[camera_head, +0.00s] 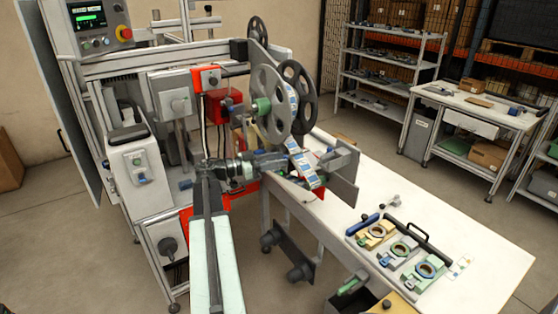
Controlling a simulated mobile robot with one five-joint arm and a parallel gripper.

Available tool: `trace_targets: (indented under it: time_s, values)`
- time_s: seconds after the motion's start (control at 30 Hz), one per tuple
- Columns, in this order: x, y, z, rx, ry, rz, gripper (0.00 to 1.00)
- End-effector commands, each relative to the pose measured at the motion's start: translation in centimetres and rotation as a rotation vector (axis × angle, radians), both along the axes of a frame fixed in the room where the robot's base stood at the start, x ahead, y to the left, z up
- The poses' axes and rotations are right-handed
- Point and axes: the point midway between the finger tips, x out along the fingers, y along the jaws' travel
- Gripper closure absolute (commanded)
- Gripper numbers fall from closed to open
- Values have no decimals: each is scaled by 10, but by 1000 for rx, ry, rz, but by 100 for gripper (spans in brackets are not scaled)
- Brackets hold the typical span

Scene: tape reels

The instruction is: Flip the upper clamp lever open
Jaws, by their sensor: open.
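The tape machine carries a large grey reel (268,82) on its upper spindle, with a green hub part (262,106) on the reel's near face. I cannot make out a separate lever or tell whether the clamp is shut. My arm rises from the bottom edge and bends right at mid-picture. My gripper (282,163) is open at its end, below the grey reel and among the machine's lower parts. Its fingers are small and partly lost against dark parts, so I cannot tell whether they touch anything. A labelled tape (304,164) hangs just right of it.
A dark reel (299,97) stands right of the grey one, and a smaller one (257,30) is above. A red block (222,105) sits left of the reels. A white table (475,280) holds several coloured fixtures. Shelving (390,57) stands behind, with open floor between.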

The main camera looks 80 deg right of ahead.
Motion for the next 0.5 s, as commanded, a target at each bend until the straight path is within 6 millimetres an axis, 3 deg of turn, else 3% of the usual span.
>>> trace_targets:
  time_s: [0.3,0.47,0.5]
  values:
    - [-6,-3,0,1,-1,1,59]
    - [-6,-3,0,1,0,0,100]
    - [-6,-3,0,1,0,0,100]
